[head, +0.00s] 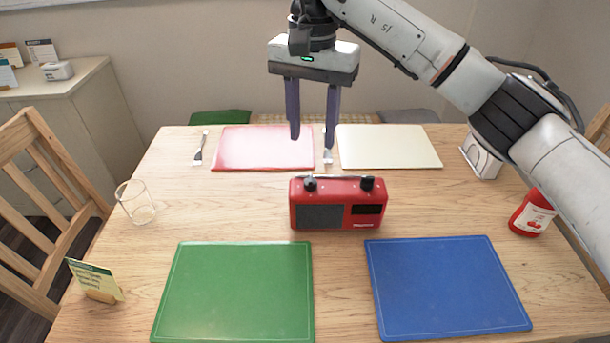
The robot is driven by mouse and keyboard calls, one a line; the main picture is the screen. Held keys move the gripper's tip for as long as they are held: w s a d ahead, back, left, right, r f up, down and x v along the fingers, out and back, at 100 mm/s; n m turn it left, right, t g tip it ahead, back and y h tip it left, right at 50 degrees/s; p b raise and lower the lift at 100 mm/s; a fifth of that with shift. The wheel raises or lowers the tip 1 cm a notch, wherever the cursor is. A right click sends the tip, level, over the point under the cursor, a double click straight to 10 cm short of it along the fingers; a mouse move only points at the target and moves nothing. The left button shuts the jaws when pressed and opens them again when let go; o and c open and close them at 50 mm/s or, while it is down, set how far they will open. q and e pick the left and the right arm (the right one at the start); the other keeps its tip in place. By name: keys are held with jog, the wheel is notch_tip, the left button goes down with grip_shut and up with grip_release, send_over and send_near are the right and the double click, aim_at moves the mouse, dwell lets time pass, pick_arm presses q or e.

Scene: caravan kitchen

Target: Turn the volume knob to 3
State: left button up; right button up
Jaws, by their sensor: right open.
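A red radio (338,203) stands upright in the middle of the wooden table, with a dark speaker grille on the left of its front and a dark display on the right. Two black knobs sit on its top: a left knob (311,184) and a right knob (367,183). Their markings are too small to read, so I cannot tell which is for volume or its setting. My right gripper (313,138) is open and empty, fingers pointing down, above and behind the radio, apart from it. My left gripper is not in view.
Green (235,290), blue (445,287), red (264,147) and cream (388,146) placemats lie around the radio. A glass (136,202) and card holder (95,280) stand left.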

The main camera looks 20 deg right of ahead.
aim_at(311, 177)
notch_tip(311, 177, down, 10)
jog(key=shift+w+r, duration=0.1)
jog(key=shift+r, duration=0.05)
jog(key=shift+f, duration=0.4)
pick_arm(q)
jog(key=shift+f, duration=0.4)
pick_arm(e)
jog(key=shift+f, duration=0.25)
grip_shut()
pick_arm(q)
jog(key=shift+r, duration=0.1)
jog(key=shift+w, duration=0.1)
